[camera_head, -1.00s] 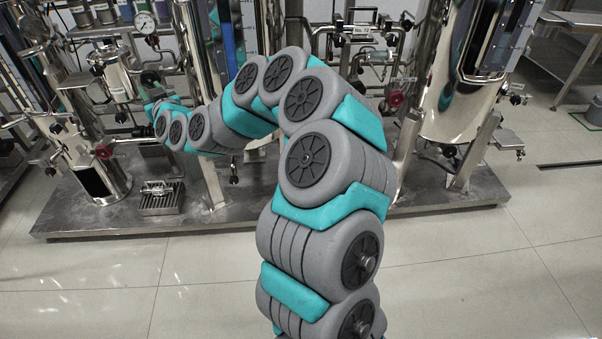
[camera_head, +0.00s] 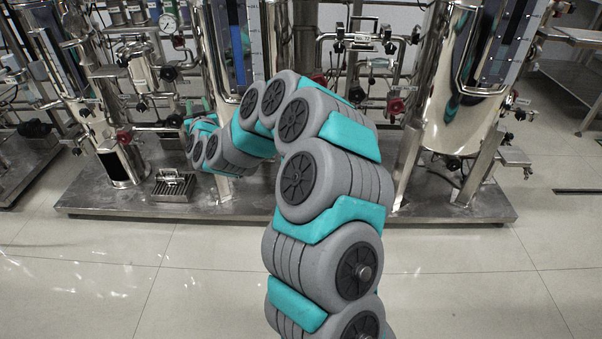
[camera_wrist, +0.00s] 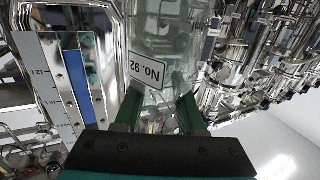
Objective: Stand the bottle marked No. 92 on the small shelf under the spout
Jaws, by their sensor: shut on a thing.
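The clear bottle (camera_wrist: 168,40) with a white label reading No. 92 shows upside down in the wrist view. My gripper (camera_wrist: 160,112) is shut on it, its green fingers on either side of the bottle below the label in the picture. In the head view the far end of my arm reaches toward the left part of the skid, and the bottle cannot be made out there. A small grated metal stand (camera_head: 173,187) sits low on the skid base at the left; I cannot tell whether this is the shelf under the spout.
The steel skid base (camera_head: 300,208) carries tanks, pipes and valves. A shiny column with a blue level scale (camera_wrist: 75,80) stands close to the bottle in the wrist view. A large tank (camera_head: 460,110) stands at the right. The floor (camera_head: 130,270) in front is clear.

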